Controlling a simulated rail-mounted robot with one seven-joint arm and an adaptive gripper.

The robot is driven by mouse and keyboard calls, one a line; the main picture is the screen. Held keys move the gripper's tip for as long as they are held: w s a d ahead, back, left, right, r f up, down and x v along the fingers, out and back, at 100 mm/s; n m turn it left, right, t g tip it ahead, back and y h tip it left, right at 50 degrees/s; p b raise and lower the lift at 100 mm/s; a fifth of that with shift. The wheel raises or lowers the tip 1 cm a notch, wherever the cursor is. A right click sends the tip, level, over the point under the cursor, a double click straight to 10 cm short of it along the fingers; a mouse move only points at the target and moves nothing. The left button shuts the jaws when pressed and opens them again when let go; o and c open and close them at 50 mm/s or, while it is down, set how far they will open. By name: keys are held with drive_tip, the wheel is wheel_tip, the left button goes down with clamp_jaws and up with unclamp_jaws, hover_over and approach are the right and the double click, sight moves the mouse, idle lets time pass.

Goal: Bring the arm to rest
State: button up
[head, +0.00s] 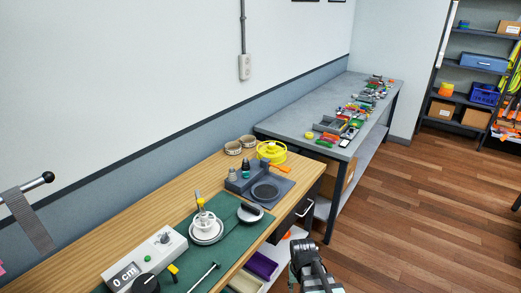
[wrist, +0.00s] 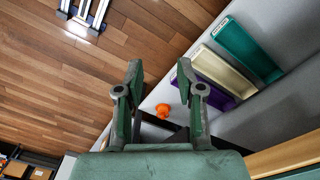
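My gripper (wrist: 160,80) shows in the wrist view with its two fingers spread apart and nothing between the tips. It is open and empty. In the head view part of my arm and gripper (head: 310,268) shows at the bottom, over the floor beside the wooden workbench's front edge. The fingertips cannot be made out there.
Bins, one purple (head: 262,264), and an orange object (wrist: 163,110) sit on a lower shelf.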

drive_tip(key=s+d+f+g+b, duration=0.2)
drive_tip(key=s+f+b, duration=0.3)
drive_tip(key=s+f, duration=1)
drive_tip(key=s+d+f+g+b, duration=0.1)
drive_tip(key=s+f+g+b, duration=0.4)
drive_tip(key=s+f, duration=1)
drive_tip(key=shift+s+d, duration=0.35)
drive_tip(key=shift+s, duration=0.85)
